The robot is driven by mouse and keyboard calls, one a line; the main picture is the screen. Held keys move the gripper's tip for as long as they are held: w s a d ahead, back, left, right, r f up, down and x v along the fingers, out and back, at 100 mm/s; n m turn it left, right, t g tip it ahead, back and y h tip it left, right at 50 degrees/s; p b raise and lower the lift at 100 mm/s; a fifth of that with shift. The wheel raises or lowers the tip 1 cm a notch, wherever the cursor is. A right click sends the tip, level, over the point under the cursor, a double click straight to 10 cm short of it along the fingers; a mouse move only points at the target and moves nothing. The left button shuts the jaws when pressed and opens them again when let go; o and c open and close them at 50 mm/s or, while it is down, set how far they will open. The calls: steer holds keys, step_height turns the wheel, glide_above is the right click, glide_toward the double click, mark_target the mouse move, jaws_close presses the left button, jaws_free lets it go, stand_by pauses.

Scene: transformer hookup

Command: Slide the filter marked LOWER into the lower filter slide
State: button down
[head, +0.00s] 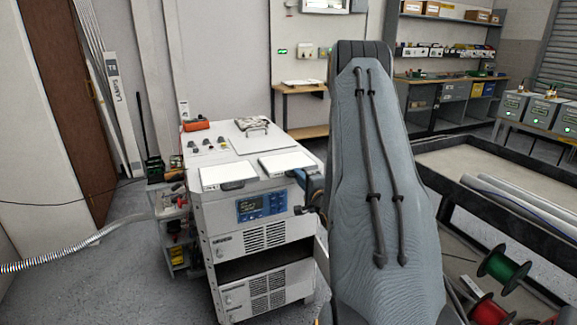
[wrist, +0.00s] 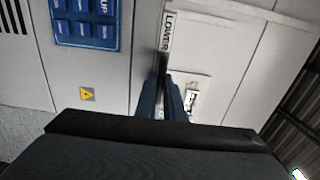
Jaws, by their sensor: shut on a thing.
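The filter marked LOWER (wrist: 168,32) shows in the wrist view by its white label, just beyond my fingertips. My gripper (wrist: 166,85) is shut on this filter at a dark part of its front edge; the fingers hide the grip itself. In the head view my gripper (head: 303,180) is at the cabinet's top front right corner, mostly behind my arm. A white flat plate (head: 287,163) lies there on the cabinet top, and appears to be the held filter. The cabinet front has a dark opening (head: 262,264) between two vented panels; I cannot tell if it is the lower slide.
A second white plate (head: 228,172) lies on the left of the cabinet top (head: 232,138). A blue control panel (head: 262,206) is on the front. A small cart (head: 172,225) stands to the left, and a dark-framed bin (head: 520,195) with pipes to the right. Floor at front left is mostly clear.

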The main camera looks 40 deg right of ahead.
steer(key=shift+s, duration=0.15)
steer(key=shift+s+a+p, duration=0.2)
steer(key=shift+s+p, duration=0.2)
steer(key=shift+s, duration=0.25)
steer(key=shift+p+v, duration=0.45)
steer(key=shift+v, duration=0.55)
steer(key=c, duration=1.8)
jaws_free()
steer(key=shift+o, duration=0.6)
steer(key=p+v, duration=0.2)
steer(key=v, duration=0.5)
steer(key=shift+p, duration=0.4)
